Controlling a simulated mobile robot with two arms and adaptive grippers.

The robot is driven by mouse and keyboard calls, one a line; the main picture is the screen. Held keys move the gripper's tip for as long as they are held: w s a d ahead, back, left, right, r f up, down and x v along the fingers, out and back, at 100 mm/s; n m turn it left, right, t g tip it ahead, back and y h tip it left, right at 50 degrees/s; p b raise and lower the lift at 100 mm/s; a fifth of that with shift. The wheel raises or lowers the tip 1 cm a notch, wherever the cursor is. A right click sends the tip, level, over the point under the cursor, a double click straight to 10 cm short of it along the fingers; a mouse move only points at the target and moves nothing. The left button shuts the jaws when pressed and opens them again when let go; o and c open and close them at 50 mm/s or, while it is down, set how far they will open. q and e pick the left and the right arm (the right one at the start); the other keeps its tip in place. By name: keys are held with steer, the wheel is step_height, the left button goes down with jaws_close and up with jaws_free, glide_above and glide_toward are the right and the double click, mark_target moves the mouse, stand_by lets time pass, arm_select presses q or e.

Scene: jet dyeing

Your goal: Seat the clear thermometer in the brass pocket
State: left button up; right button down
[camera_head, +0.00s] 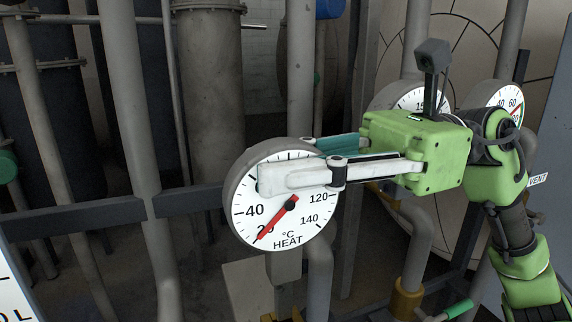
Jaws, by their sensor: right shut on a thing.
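A round white dial thermometer (313,222) with a grey rim, marked °C HEAT, is at the centre. Its face is clear to read, and its red pointer aims to the lower left, near 20. My right gripper (270,176) comes in from the right and is shut on it. One pale finger crosses the upper face; the other finger is mostly hidden. The dial is roughly upright. A brass-coloured fitting (407,299) shows on a pipe at the lower right. I cannot tell whether it is the pocket. My left gripper is out of view.
Two more dials, one (424,101) partly behind my right gripper and one (508,100) farther right, stand behind. A grey vertical pipe (130,100) and a dark horizontal rail (190,203) are at the left. A VENT label (538,180) is at the right.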

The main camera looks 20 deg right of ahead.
mark_target(288, 236)
steer(key=shift+f+b, duration=0.15)
steer(key=shift+b, duration=0.2)
stand_by(0.6)
steer(key=shift+f+b, duration=0.3)
steer(key=shift+f, duration=0.05)
steer(key=shift+f+b, duration=2.95)
steer(key=shift+f, duration=0.05)
steer(key=c, duration=1.8)
jaws_free()
steer(key=shift+d, duration=0.1)
steer(key=d, duration=1.2)
steer(key=shift+w, duration=0.2)
